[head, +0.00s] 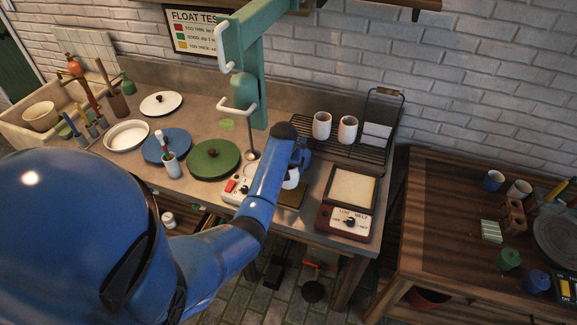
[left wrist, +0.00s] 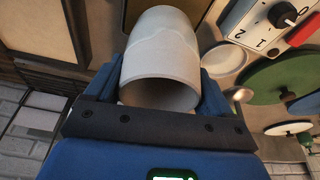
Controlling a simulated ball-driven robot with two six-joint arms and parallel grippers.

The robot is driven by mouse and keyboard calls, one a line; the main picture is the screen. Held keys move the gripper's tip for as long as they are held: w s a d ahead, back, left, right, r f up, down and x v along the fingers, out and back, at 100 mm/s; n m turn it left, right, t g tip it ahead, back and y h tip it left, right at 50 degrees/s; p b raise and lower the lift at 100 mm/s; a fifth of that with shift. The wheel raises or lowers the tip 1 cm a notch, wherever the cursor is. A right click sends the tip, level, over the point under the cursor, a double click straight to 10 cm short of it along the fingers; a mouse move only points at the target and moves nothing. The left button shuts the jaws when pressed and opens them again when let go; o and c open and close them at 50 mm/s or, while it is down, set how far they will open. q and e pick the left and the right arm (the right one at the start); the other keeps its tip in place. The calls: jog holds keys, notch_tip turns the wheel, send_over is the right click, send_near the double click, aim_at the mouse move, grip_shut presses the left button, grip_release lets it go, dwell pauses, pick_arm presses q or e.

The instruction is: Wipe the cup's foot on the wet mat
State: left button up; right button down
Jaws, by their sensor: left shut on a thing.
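My left gripper (head: 291,164) is shut on a white cup (head: 291,179), which shows below it in the head view. In the left wrist view the cup (left wrist: 160,62) sits between the blue fingers (left wrist: 163,92), its open rim towards the gripper and its foot pointing away. A flat brown mat (head: 291,197) lies on the counter just under the cup. A corner of the mat (left wrist: 138,12) shows behind the cup in the left wrist view. I cannot tell whether the foot touches the mat. My right gripper is not in view.
Right of the mat stands a box with a pale top (head: 352,187) and a dial. Left are a control box with a red switch (head: 233,187) and a green disc (head: 213,159). Behind, a wire rack (head: 365,152) holds two white cups (head: 347,130).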

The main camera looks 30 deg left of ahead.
pick_arm(q)
notch_tip(320, 180, down, 3)
jog(key=shift+r+b, duration=0.1)
jog(key=shift+b, duration=0.95)
jog(key=shift+f+b, duration=0.5)
jog(key=shift+f, duration=0.45)
jog(key=shift+f, duration=0.3)
jog(key=shift+d, duration=0.3)
jog(key=shift+d, duration=0.65)
jog(key=shift+s+a, duration=0.1)
jog(key=shift+a, duration=0.15)
jog(key=shift+a, duration=0.35)
jog(key=shift+s+a+p, duration=0.25)
jog(key=shift+a+p, duration=0.05)
jog(key=shift+a, duration=0.7)
jog(key=shift+w+d+r, duration=0.1)
jog(key=shift+d, duration=0.05)
